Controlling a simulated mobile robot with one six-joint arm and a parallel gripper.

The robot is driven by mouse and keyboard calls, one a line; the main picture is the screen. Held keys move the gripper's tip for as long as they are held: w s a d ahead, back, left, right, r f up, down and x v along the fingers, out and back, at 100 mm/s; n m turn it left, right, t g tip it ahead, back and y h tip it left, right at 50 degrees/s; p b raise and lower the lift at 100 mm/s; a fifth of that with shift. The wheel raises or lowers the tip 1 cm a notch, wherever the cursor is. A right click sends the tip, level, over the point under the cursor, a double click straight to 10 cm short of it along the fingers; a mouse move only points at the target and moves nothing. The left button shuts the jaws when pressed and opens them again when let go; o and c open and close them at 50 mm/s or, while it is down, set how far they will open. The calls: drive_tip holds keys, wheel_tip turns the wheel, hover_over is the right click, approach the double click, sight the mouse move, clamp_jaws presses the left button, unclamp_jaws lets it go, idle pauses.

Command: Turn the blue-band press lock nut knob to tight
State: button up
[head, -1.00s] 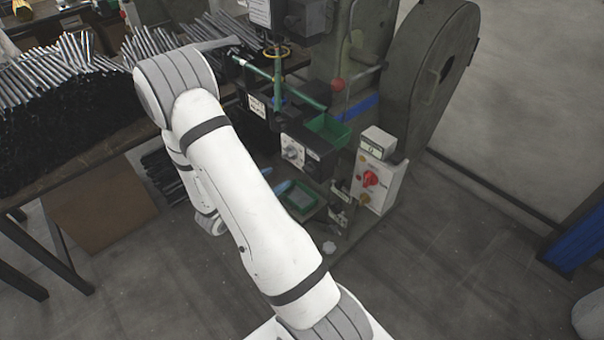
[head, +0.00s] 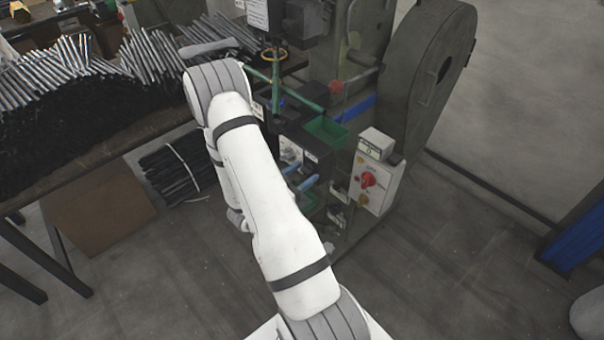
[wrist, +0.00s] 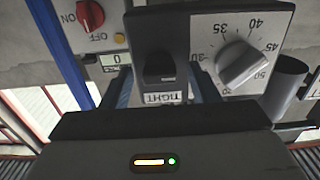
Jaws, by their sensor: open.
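In the wrist view, the lock nut knob (wrist: 158,68) is a black knob on a dark box (wrist: 140,28), with an upside-down TIGHT label (wrist: 163,97) just below it. The press's blue band (wrist: 60,50) runs down the left side, and it shows in the head view (head: 358,107). My gripper (wrist: 160,84) is open, its bluish fingers to the left and right of the knob. I cannot tell whether they touch it. In the head view, a blue finger (head: 308,182) shows in front of the press, and my arm hides most of the gripper.
A numbered dial (wrist: 242,65) sits close on the knob's right. A switch box with a red switch (head: 368,180) and a small counter (head: 375,143) stand on the right. A green tray (head: 327,131) is above. Rods (head: 60,120) fill a table at left.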

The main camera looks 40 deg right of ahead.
drive_tip(key=shift+c, duration=0.5)
drive_tip(key=c, duration=0.9)
drive_tip(key=shift+f+m+b, duration=0.15)
drive_tip(key=shift+m+b, duration=0.15)
drive_tip(key=shift+b, duration=0.25)
drive_tip(key=m+b, duration=1.7)
drive_tip(key=b, duration=1)
drive_tip(key=shift+m+b, duration=0.3)
